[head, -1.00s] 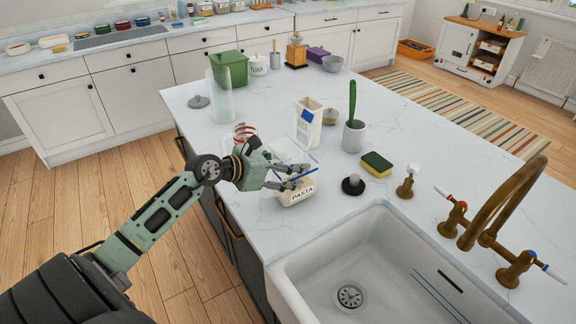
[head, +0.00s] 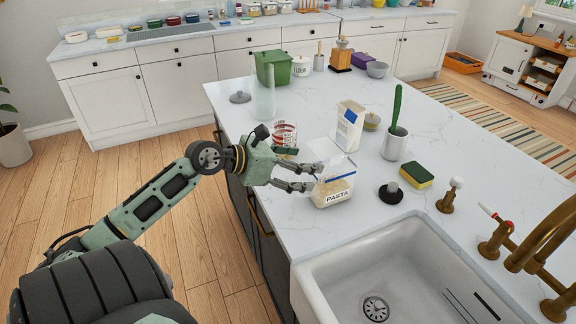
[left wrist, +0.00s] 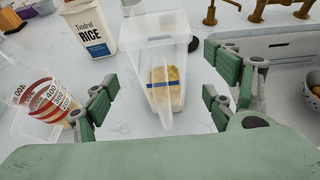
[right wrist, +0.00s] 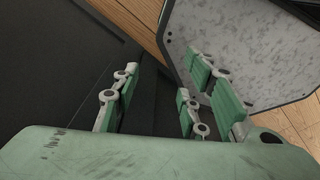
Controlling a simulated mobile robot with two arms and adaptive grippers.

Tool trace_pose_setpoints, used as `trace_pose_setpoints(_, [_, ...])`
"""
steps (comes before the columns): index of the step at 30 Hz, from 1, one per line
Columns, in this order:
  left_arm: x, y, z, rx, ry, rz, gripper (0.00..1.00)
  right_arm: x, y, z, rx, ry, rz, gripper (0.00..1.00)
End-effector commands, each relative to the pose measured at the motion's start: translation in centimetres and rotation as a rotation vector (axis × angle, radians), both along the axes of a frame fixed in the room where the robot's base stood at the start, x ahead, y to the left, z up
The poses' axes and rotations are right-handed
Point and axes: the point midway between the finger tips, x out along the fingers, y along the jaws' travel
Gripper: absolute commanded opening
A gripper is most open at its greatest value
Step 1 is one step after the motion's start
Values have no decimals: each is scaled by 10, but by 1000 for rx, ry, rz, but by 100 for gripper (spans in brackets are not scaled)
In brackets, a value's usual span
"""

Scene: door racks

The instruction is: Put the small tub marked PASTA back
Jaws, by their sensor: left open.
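The small tub marked PASTA (head: 335,192) stands upright on the white island counter, near the sink's back left corner. It is clear, with pale yellow contents, a blue band and a white label. My left gripper (head: 314,178) is open just left of the tub, its fingertips close to the tub's side; I cannot tell whether they touch. In the left wrist view the tub (left wrist: 160,48) stands ahead between the spread fingers (left wrist: 162,95). My right gripper (right wrist: 160,90) is open and empty, away from the counter.
A white RICE box (head: 348,125), a measuring cup with red marks (head: 284,136) and a tall clear container (head: 264,102) stand behind the tub. A utensil cup (head: 395,145), a sponge (head: 416,175) and a black stopper (head: 390,192) lie to the right. The sink (head: 375,265) is in front.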

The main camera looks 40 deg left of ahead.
Motion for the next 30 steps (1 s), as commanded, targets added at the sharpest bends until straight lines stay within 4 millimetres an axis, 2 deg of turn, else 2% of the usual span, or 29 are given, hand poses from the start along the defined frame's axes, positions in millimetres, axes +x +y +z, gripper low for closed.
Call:
trace_pose_setpoints(3, [-15, 6, 4, 1, 2, 0, 77, 0, -1, -8, -1, 1, 0, 40])
trace_pose_setpoints(10, [-31, 13, 13, -2, 1, 1, 77, 0, -3, -12, -4, 1, 0, 40])
trace_pose_setpoints(30, [-33, 14, 15, -1, 0, 0, 77, -1, -4, -12, -6, 2, 0, 40])
